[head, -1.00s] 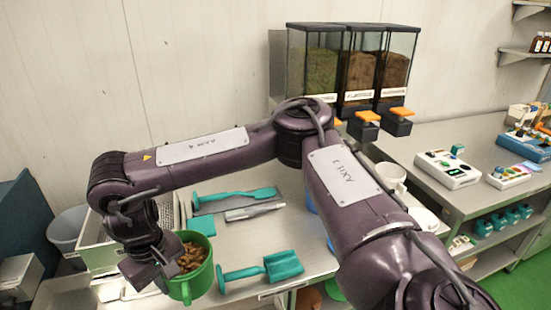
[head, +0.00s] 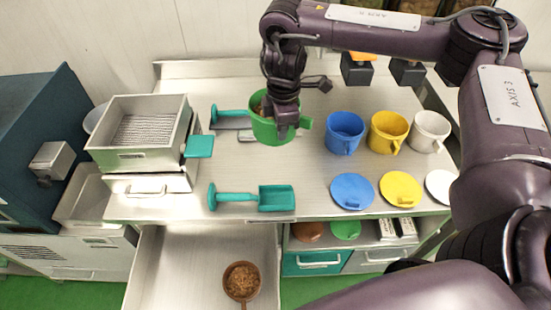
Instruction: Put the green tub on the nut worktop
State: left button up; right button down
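The green tub (head: 266,132) is over the back middle of the steel nut worktop (head: 322,203), upright, with brown contents partly showing inside. My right gripper (head: 286,128) comes down from above and is shut on the tub's near right wall. The tub's handle sticks out to the right. I cannot tell whether its base touches the worktop or hangs a little above it. My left gripper is not in view.
Blue (head: 344,133), yellow (head: 387,132) and white (head: 430,132) tubs stand to the right, with lids in front. A teal scoop (head: 262,198) lies in front. A sieve box (head: 143,135) stands left. An open drawer (head: 190,262) holds a brown bowl (head: 241,282).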

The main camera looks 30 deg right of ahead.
jog(key=n, duration=0.1)
jog(key=d+n, duration=0.1)
jog(key=d+r+p, duration=0.1)
jog(key=shift+w+d+n, duration=0.25)
jog(key=shift+n, duration=0.15)
jog(key=shift+w+d+r+n+p, duration=0.15)
jog(key=shift+d+n, duration=0.2)
jog(key=shift+n, duration=0.25)
jog(key=shift+w+d+f+n+p, duration=0.15)
jog(key=shift+d+n, duration=0.15)
jog(key=shift+n, duration=0.3)
jog(key=b, duration=0.5)
send_over(290, 181)
notch_tip(290, 181, down, 15)
notch_tip(290, 181, down, 4)
jog(key=shift+f+b, duration=0.25)
jog(key=shift+b, duration=0.65)
jog(key=shift+w+f, duration=0.1)
jog(key=shift+f, duration=0.05)
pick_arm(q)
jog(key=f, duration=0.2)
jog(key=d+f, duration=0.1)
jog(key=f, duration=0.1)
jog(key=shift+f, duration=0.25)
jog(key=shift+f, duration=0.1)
pick_arm(e)
jog(key=shift+f, duration=0.1)
